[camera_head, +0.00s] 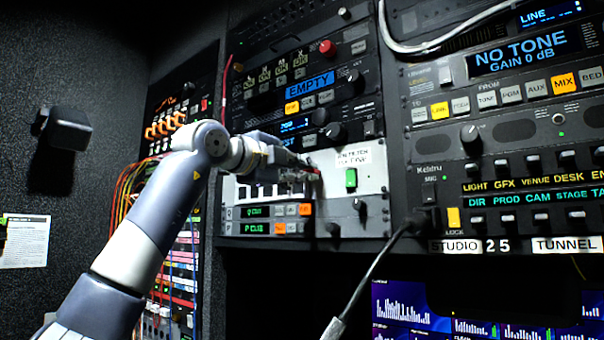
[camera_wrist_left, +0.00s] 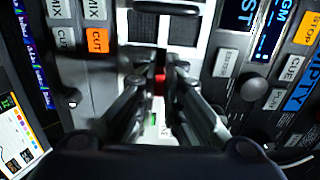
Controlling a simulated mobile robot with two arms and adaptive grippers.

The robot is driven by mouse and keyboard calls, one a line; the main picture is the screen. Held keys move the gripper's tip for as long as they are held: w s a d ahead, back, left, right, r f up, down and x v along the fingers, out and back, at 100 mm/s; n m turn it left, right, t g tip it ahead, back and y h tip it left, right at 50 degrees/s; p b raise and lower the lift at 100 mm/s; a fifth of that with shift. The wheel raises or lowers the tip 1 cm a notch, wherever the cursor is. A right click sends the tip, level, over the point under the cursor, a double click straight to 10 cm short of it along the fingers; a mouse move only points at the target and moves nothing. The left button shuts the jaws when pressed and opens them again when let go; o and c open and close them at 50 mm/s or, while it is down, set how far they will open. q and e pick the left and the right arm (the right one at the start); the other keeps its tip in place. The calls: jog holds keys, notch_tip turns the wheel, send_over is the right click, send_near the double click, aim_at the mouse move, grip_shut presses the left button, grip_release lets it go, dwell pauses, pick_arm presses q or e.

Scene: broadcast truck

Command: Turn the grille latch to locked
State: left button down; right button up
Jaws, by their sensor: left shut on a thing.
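The white grille panel (camera_head: 372,205) sits in the middle rack, with dark vent openings at its left and a small blurred label. My left gripper (camera_head: 312,176) reaches in from the left and is at the panel's front, just left of the green piece. In the left wrist view, the fingers (camera_wrist_left: 160,88) are closed around a small red piece, the grille latch (camera_wrist_left: 159,80), with the vented panel (camera_wrist_left: 160,38) beyond it. The fingers cover most of the latch, so its angle cannot be told. My right gripper is not in view.
A green rocker-like piece (camera_head: 351,179) is on the panel right of the gripper. Display units with buttons (camera_head: 268,212) lie just below, and knob units (camera_head: 310,90) above. A dark cable (camera_head: 375,270) hangs at the right. Coloured patch cables (camera_head: 128,185) hang behind my arm.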

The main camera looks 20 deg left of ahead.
pick_arm(q)
jog(key=c, duration=1.7)
grip_release()
jog(key=shift+a, duration=0.2)
jog(key=shift+s, duration=0.2)
jog(key=v, duration=1.1)
jog(key=shift+s+a, duration=0.1)
jog(key=shift+s, duration=0.25)
